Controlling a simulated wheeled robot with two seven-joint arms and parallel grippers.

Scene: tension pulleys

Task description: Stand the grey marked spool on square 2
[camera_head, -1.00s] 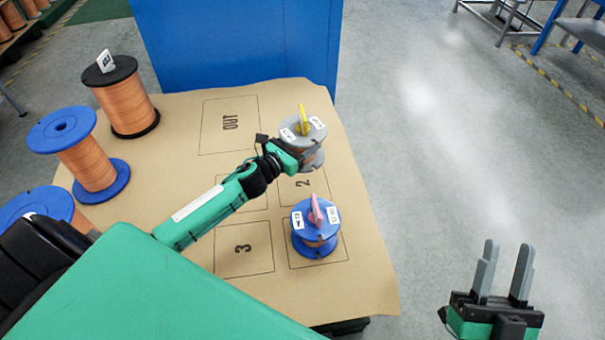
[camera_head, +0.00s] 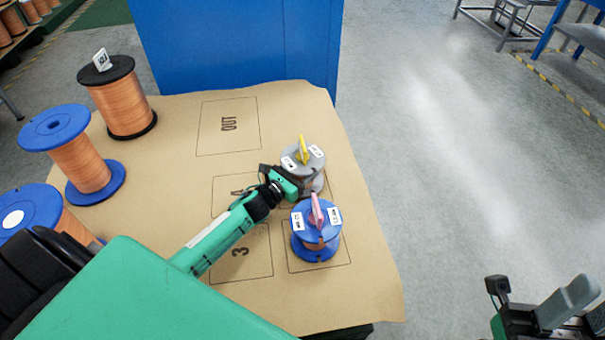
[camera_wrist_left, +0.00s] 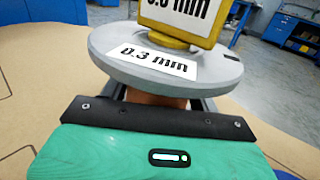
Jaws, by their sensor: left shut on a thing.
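The grey marked spool (camera_head: 317,178) is upright, with a yellow tag and white labels on its top flange. In the left wrist view, the grey spool (camera_wrist_left: 110,58) shows a "0.3 mm" label. My left gripper (camera_head: 298,184) is shut on its body below the top flange, with a finger on each side. The spool is over square 2 (camera_head: 333,196), whose number is hidden by the spool and gripper. I cannot tell whether its base touches the paper. My right gripper (camera_head: 582,308) is open and empty at the lower right, partly out of frame.
A blue spool (camera_head: 325,246) with a pink tag stands just in front of the grey one, close to my left gripper. Squares 3 (camera_head: 258,268) and OUT (camera_head: 212,140) are empty. Large copper spools (camera_head: 80,165) line the left side. The table's right edge is near.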

